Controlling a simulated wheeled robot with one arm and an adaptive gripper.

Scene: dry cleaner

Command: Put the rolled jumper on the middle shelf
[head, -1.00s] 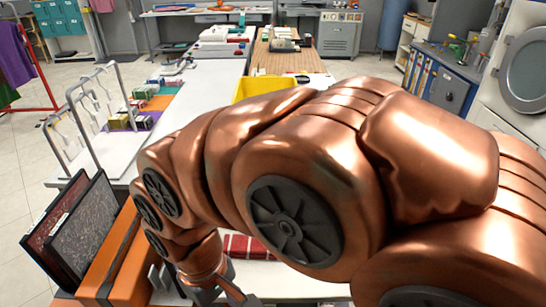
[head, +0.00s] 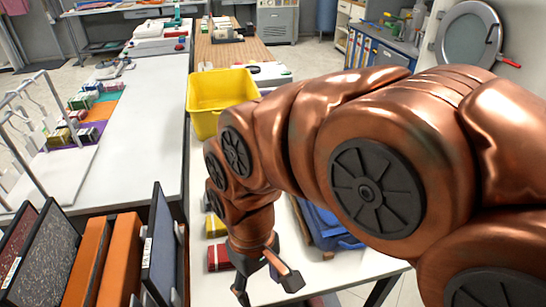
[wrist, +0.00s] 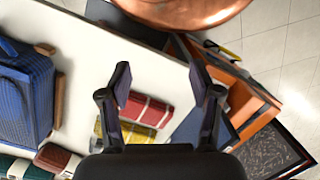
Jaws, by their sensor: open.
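A red roll with pale stripes (head: 219,257) lies on the white table, left of my gripper in the head view. A yellow roll (head: 215,227) lies just behind it. In the wrist view the red striped roll (wrist: 146,109) lies between and beyond my fingers, with the yellow roll (wrist: 128,131) beside it. I cannot tell which roll is the jumper. My gripper (head: 266,284) is open and empty; its spread fingers also show in the wrist view (wrist: 160,78). I cannot make out a middle shelf for certain. My arm hides part of the table.
A blue basket (head: 338,235) stands right of my gripper, partly behind my arm. Upright orange (head: 122,258) and dark blue panels (head: 161,243) stand close on the left. A yellow bin (head: 207,118) stands farther back. The long white table (head: 155,95) is mostly clear.

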